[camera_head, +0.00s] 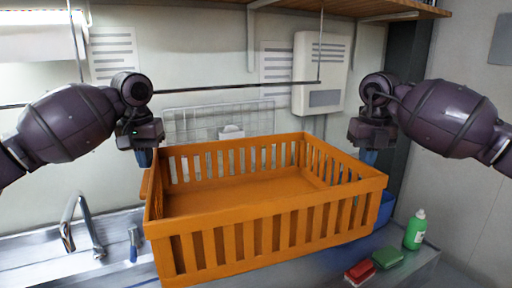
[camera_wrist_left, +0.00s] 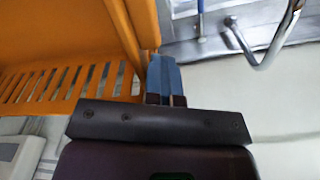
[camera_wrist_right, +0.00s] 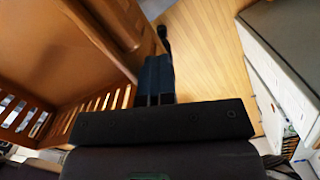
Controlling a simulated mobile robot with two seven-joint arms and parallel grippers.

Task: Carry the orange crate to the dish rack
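The orange slatted crate (camera_head: 265,229) is upright and looks empty, filling the middle of the head view and appearing raised above the counter. My left gripper (camera_head: 145,158) points down at its left end; the blue fingers (camera_wrist_left: 163,75) are close together at the crate's edge (camera_wrist_left: 142,25). My right gripper (camera_head: 369,157) points down at its right end, its fingers (camera_wrist_right: 156,78) close together beside the crate wall (camera_wrist_right: 75,45). Both look shut on the crate's ends, though the contact is partly hidden. A white wire rack (camera_head: 190,122), seemingly the dish rack, stands behind, its lower part hidden by the crate.
A metal tap (camera_head: 78,222) stands at the sink on the left. A green bottle (camera_head: 415,230), a green sponge (camera_head: 387,258) and a red sponge (camera_head: 359,272) are on the counter at right. A blue container (camera_head: 386,208) is partly hidden behind the crate. A shelf (camera_head: 370,8) hangs above.

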